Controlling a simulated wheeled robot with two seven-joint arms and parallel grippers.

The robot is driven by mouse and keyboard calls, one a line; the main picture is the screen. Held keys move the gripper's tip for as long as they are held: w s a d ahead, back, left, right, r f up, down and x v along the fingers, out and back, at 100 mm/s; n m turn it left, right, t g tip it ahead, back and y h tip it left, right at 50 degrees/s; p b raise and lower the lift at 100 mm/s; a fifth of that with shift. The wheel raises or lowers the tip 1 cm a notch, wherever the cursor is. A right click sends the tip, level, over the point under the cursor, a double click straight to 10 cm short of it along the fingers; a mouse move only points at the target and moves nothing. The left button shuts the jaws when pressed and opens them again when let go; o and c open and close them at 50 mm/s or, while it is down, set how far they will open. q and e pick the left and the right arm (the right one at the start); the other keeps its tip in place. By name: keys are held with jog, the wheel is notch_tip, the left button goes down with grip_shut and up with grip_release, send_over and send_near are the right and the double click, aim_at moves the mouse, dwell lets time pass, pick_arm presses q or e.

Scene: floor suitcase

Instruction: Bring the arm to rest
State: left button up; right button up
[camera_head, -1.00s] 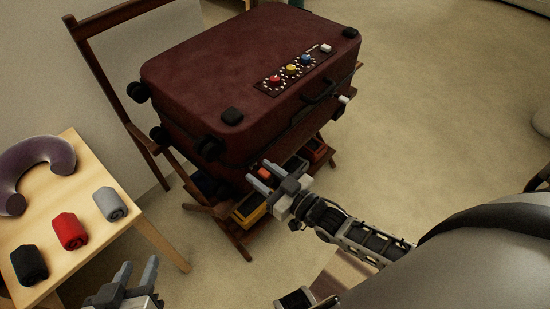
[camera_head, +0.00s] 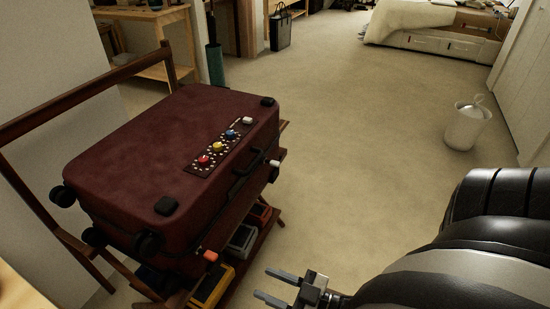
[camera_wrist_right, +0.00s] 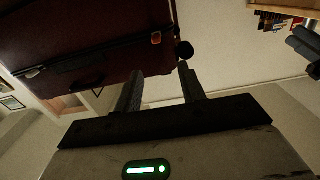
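My right gripper (camera_head: 272,285) is at the bottom middle of the head view, in front of and to the right of the suitcase. Its two fingers stand apart with nothing between them. In the right wrist view the same gripper (camera_wrist_right: 160,90) shows its fingers apart and empty, with the suitcase (camera_wrist_right: 75,45) beyond them at the upper left. The right gripper and the suitcase appear apart. My left gripper is outside both current views. The closed dark red suitcase (camera_head: 130,135) lies flat on a wooden rack (camera_head: 45,205).
Coloured buttons (camera_head: 218,147) sit on the suitcase lid. A yellow bin (camera_head: 212,287) and other bins are under it. A bed (camera_head: 440,25) is at the back. The middle floor (camera_head: 350,130) is clear.

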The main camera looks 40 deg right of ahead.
jog(key=shift+s+d, duration=0.1)
jog(key=shift+s, duration=0.15)
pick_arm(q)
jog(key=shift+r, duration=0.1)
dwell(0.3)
pick_arm(e)
jog(key=w+a+g+h, duration=0.3)
jog(key=w+a+g, duration=0.1)
jog(key=s+d+r+m+g+h, duration=0.2)
jog(key=s+r+m+g+h, duration=0.15)
jog(key=s+r+g, duration=0.4)
pick_arm(q)
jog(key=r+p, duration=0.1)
jog(key=p, duration=0.1)
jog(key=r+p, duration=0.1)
jog(key=p, duration=0.2)
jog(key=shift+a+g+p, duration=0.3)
jog(key=shift+p, duration=0.05)
pick_arm(e)
jog(key=w+a+n+t+y, duration=0.1)
jog(key=w+a+t+y, duration=0.2)
jog(key=w+a+t, duration=0.2)
jog(key=shift+w+a+r+t, duration=0.35)
jog(key=shift+a+r, duration=0.1)
jog(key=shift+a, duration=0.35)
